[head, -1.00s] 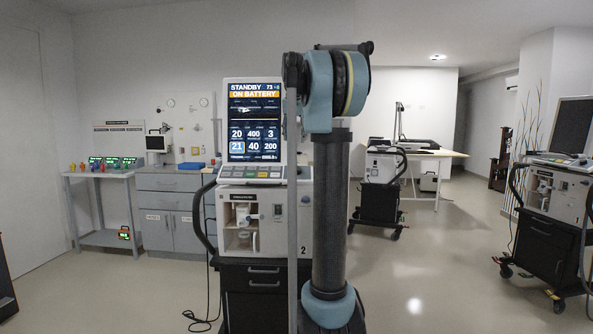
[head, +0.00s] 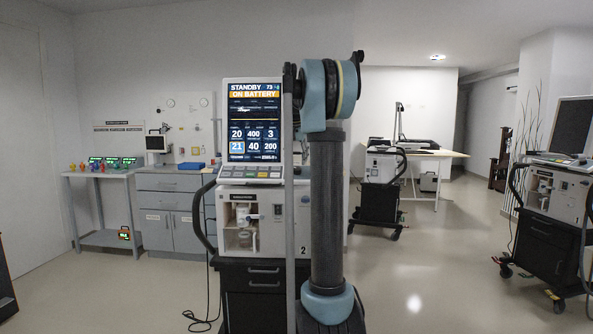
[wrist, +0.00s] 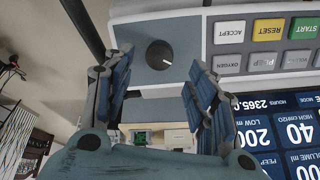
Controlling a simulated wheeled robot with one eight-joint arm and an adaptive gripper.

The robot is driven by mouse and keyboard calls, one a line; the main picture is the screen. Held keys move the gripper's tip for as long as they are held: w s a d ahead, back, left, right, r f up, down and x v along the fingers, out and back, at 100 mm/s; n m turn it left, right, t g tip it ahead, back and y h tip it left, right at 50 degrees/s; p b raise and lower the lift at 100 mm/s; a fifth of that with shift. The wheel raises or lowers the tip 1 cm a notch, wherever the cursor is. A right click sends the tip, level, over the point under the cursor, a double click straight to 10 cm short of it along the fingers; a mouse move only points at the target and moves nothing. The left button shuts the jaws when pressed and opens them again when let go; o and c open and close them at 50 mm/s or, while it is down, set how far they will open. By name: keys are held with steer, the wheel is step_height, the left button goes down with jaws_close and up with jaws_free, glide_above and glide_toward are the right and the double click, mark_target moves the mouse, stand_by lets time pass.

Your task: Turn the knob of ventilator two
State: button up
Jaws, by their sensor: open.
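Ventilator two (head: 303,238), marked with a 2, stands in front of me in the head view. Its screen (head: 254,120) reads STANDBY and ON BATTERY. My gripper (wrist: 157,66) is open, with one finger on each side of the knob. I see gaps between the fingers and the knob. In the head view my arm hides the knob and the gripper.
In the wrist view, a key row (wrist: 268,45) and the screen (wrist: 290,130) lie right of the fingers. In the head view, another ventilator (head: 557,195) stands at right and one more (head: 382,167) behind. A workbench (head: 100,174) is at left. Open floor lies between.

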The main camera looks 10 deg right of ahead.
mark_target(297, 168)
steer(key=shift+x, duration=2.75)
steer(key=shift+r, duration=0.1)
steer(key=c, duration=1)
